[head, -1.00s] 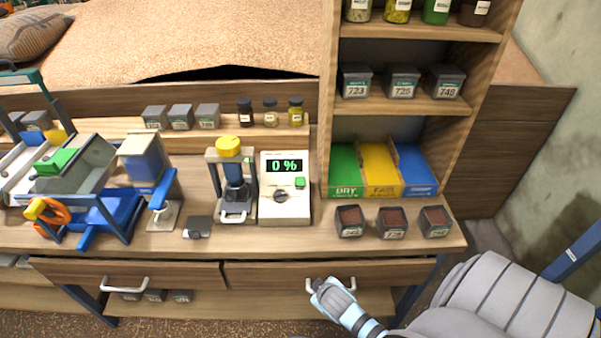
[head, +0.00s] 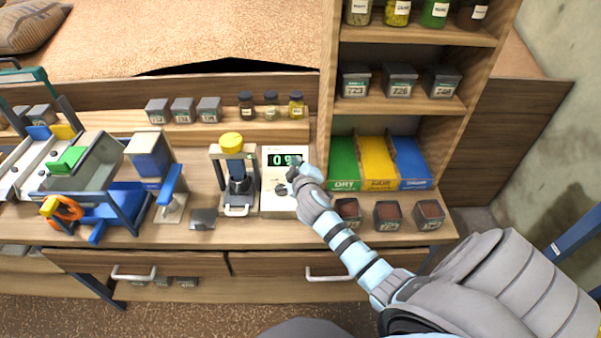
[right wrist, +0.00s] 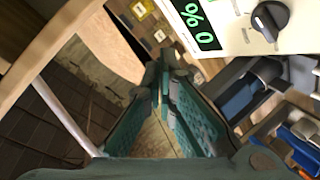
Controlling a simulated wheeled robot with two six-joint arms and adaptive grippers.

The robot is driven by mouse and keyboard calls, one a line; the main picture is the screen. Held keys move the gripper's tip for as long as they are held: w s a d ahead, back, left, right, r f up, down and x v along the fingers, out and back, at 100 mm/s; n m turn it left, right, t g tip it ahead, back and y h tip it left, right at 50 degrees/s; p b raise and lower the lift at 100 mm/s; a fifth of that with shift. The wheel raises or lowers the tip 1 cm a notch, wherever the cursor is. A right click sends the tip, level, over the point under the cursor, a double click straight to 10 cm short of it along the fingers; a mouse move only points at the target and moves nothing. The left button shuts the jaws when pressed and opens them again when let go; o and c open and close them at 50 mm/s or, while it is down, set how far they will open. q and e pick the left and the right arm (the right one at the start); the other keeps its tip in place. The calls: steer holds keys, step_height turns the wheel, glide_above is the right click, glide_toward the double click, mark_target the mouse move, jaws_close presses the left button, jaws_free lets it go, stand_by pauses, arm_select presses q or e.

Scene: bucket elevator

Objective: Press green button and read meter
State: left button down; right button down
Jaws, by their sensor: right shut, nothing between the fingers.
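The white meter (head: 278,202) stands upright on the workbench. Its dark display (head: 281,160) is partly covered in the head view. In the right wrist view the display (right wrist: 196,24) reads 0 % in green, beside a dark knob (right wrist: 270,18). The green button is hidden behind my right gripper in the head view. My right gripper (head: 296,166) is shut and empty, its tip over the meter's upper right face; I cannot tell if it touches. Its fingers (right wrist: 163,80) also show in the right wrist view. My left gripper is not in view.
A press with a yellow knob (head: 231,141) stands left of the meter. Three soil-filled cups (head: 388,214) sit to the right, before green, yellow and blue bins (head: 378,163). Jars (head: 271,104) line the ledge behind. A blue-framed machine (head: 97,190) is at left.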

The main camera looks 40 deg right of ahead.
steer(key=w+f+b, duration=0.1)
steer(key=f+b, duration=0.1)
steer(key=d+f+b, duration=0.1)
steer(key=f+b, duration=0.2)
steer(key=w+d+f+b, duration=0.1)
steer(key=f+b, duration=0.1)
steer(key=b, duration=0.1)
steer(key=shift+w+f, duration=0.15)
steer(key=shift+w, duration=0.15)
steer(key=shift+w+d+f+b, duration=0.15)
steer(key=shift+w+f+b, duration=0.05)
steer(key=shift+f+b, duration=0.2)
steer(key=shift+r, duration=0.1)
stand_by(0.7)
steer(key=shift+w+d+f+b, duration=0.1)
steer(key=shift+w+f+b, duration=0.1)
steer(key=shift+f+b, duration=0.15)
steer(key=shift+w+d+f+b, duration=0.15)
steer(key=shift+f+b, duration=0.35)
steer(key=shift+b, duration=0.05)
stand_by(0.6)
steer(key=shift+r, duration=0.1)
steer(key=shift+s+a+r+p, duration=0.2)
steer(key=shift+r+p, duration=0.2)
steer(key=shift+p, duration=0.15)
steer(key=shift+s+a+r+p, duration=0.1)
steer(key=shift+s+r+p, duration=0.05)
steer(key=shift+r+p, duration=0.35)
